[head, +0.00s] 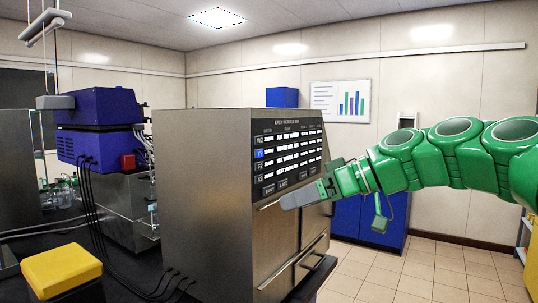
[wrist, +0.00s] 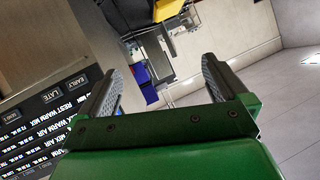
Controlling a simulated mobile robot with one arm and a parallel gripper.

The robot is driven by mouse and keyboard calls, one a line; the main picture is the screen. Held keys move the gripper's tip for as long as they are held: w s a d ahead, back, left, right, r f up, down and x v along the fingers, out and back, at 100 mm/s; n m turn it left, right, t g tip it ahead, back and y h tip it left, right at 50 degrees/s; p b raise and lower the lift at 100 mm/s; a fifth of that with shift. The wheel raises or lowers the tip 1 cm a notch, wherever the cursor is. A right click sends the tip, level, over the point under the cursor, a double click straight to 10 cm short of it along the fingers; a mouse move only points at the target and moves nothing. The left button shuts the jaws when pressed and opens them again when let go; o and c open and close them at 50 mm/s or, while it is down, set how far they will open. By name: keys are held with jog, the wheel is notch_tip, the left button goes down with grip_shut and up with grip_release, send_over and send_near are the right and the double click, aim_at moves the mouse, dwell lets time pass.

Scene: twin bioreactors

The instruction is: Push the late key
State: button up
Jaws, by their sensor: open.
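The late key (head: 283,184) is a small dark key labelled LATE at the bottom of the black panel (head: 262,140), right of the early key (head: 268,190). In the wrist view the late key (wrist: 52,97) lies left of the fingers, beside the early key (wrist: 75,80). My gripper (head: 300,197) is in front of the panel's lower right, just below and right of the late key. In the wrist view my gripper (wrist: 161,68) has its two fingers wide apart with nothing between them. I cannot tell whether a finger touches the panel.
The panel is on a large steel cabinet (head: 200,190) with handled drawers (head: 295,262) below. A blue machine (head: 98,108) with black cables stands at left, with a yellow-topped box (head: 62,267) nearby. Blue cabinets (head: 368,217) stand behind my arm. The tiled floor (head: 400,275) at right is clear.

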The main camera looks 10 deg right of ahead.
jog(key=w+d+r+t, duration=0.1)
jog(key=d+r+t, duration=0.1)
jog(key=d, duration=0.6)
jog(key=w+d+r+t+y, duration=0.1)
jog(key=w+d+t, duration=0.1)
jog(key=d, duration=0.5)
jog(key=w+d+r+t, duration=0.1)
jog(key=d+r+t, duration=0.15)
jog(key=d, duration=0.55)
jog(key=x, duration=1)
jog(key=shift+w, duration=0.15)
jog(key=shift+f, duration=0.1)
